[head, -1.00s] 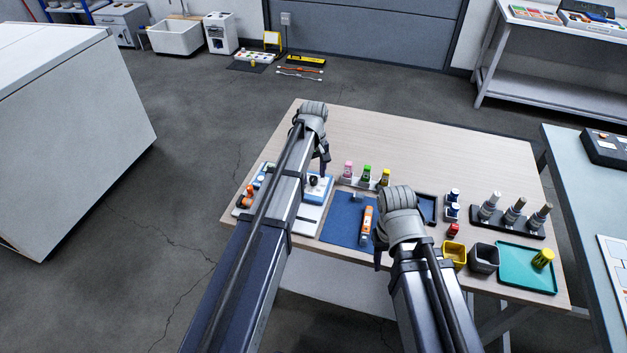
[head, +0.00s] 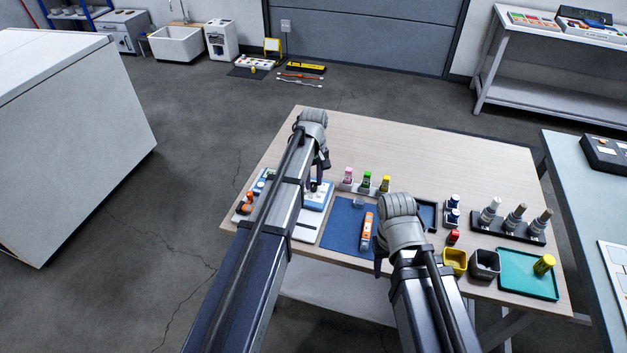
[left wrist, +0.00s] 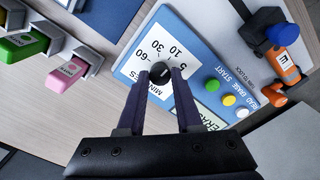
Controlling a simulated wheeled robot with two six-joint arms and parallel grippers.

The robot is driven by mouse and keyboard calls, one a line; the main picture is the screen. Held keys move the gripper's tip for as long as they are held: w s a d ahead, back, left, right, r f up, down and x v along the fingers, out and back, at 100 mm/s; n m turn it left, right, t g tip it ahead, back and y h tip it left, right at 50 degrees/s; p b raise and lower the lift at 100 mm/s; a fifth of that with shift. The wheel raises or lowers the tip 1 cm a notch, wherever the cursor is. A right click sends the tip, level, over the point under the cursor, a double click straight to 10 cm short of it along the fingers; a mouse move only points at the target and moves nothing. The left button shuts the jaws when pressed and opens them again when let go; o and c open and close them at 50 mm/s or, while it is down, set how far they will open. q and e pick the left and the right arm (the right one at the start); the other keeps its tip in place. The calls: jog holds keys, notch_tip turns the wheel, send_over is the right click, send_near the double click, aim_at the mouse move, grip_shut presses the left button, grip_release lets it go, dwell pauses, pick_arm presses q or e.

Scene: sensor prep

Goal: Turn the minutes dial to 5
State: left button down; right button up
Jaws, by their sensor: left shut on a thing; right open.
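The minutes dial is a round black knob (left wrist: 159,72) on a white scale marked 5, 10, 30 and 60, on a blue and white device (left wrist: 213,60). My left gripper (left wrist: 160,78) has its two fingers on either side of the knob, shut on it. The knob's pointer is too small to read surely. In the head view the device (head: 318,195) is partly hidden behind my left arm, with my left gripper (head: 315,186) over it. My right gripper (head: 378,266) is open near the table's front, beside the blue mat, apart from the device.
An orange tool (head: 367,232) lies on the blue mat (head: 340,226). Yellow (head: 455,259) and dark bins (head: 485,263) and a teal tray (head: 515,281) are at the right. The table's back is clear.

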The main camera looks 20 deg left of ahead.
pick_arm(q)
jog(key=shift+m, duration=0.3)
jog(key=m, duration=0.3)
jog(key=shift+m, duration=2.5)
jog(key=shift+s, duration=0.1)
jog(key=c, duration=0.6)
grip_release()
